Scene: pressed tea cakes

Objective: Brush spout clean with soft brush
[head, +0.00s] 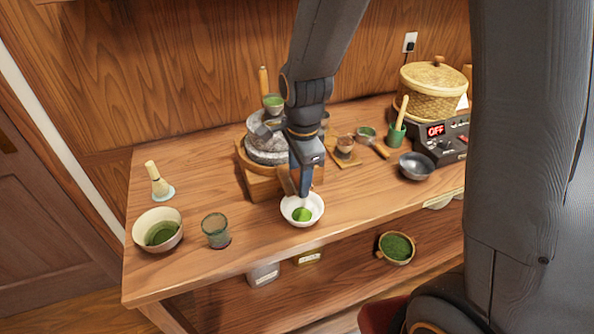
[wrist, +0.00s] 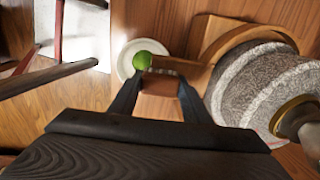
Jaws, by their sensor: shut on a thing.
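The stone mill (head: 265,150) sits in a round wooden tray on a wooden block. In the wrist view the mill (wrist: 255,85) is at the right. Its wooden spout (wrist: 190,72) appears to run left toward a white bowl (wrist: 124,66) holding green powder. In the head view the bowl (head: 287,212) stands below my gripper (head: 304,190).
Left are a cream bowl (head: 142,236), a green glass (head: 216,232) and a whisk (head: 157,180). Right are a dark bowl (head: 416,167), a green cup (head: 396,136) and a heater (head: 440,140) under a basket (head: 432,97).

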